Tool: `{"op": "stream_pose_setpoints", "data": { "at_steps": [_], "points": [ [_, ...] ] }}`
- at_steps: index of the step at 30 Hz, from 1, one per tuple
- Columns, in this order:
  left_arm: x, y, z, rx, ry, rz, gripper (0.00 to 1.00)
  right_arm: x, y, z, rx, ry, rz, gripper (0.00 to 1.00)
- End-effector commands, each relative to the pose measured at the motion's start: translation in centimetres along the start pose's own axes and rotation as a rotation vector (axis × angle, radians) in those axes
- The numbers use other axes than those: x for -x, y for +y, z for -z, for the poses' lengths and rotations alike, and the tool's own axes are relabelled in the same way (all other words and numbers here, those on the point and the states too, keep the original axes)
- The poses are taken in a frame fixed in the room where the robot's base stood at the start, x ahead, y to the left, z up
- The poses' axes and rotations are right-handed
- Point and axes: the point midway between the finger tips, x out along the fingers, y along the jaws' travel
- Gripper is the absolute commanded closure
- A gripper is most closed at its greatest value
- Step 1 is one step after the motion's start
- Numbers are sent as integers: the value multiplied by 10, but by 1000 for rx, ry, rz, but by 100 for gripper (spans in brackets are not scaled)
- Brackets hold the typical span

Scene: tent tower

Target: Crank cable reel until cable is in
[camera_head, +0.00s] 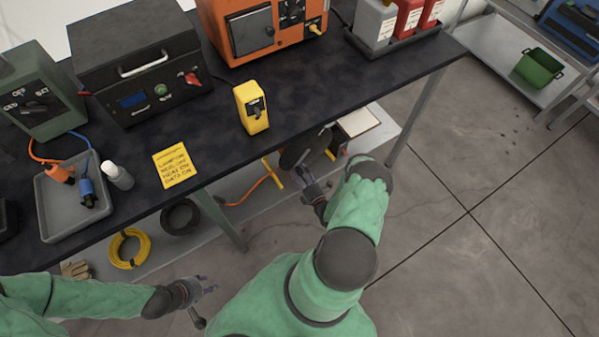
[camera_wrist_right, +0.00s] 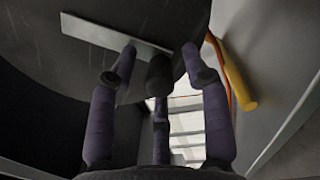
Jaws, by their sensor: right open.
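The cable reel (camera_head: 297,150) is a dark drum below the table edge, partly hidden by the tabletop and my right arm. Its orange cable (camera_head: 250,192) trails out to the left on the lower shelf. In the right wrist view, the reel's dark disc (camera_wrist_right: 180,20) carries a flat grey crank arm (camera_wrist_right: 112,35) with a black knob (camera_wrist_right: 158,76). My right gripper (camera_head: 312,188) is open at the reel, its fingers on either side of the knob; I cannot tell whether they touch it. My left gripper (camera_head: 208,300) is open and empty at lower left, away from the reel.
The dark tabletop (camera_head: 215,120) overhangs the reel, and a metal table leg (camera_head: 222,220) stands to its left. A yellow cable coil (camera_head: 128,265) and a black coil (camera_head: 180,217) lie below the table. A yellow bar (camera_wrist_right: 232,75) shows beside the reel. Floor at right is clear.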

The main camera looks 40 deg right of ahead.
Motion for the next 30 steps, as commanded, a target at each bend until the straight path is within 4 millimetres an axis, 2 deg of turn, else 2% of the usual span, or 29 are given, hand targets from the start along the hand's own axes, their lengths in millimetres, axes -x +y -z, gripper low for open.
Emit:
{"op": "stream_pose_setpoints", "data": {
  "at_steps": [12, 16, 21, 30],
  "points": [
    [0, 0, 0, 0, 0, 0, 60, 77, -1, 0, -3, -4, 4, 52],
    [0, 0, 0, 0, 0, 0, 60, 96, -1, 0, -2, -3, 3, 52],
    [0, 0, 0, 0, 0, 0, 60, 111, 0, 1, -3, 0, 1, 52],
    [0, 0, 0, 0, 0, 0, 60, 115, 0, 1, -2, 1, 0, 52]
  ]
}}
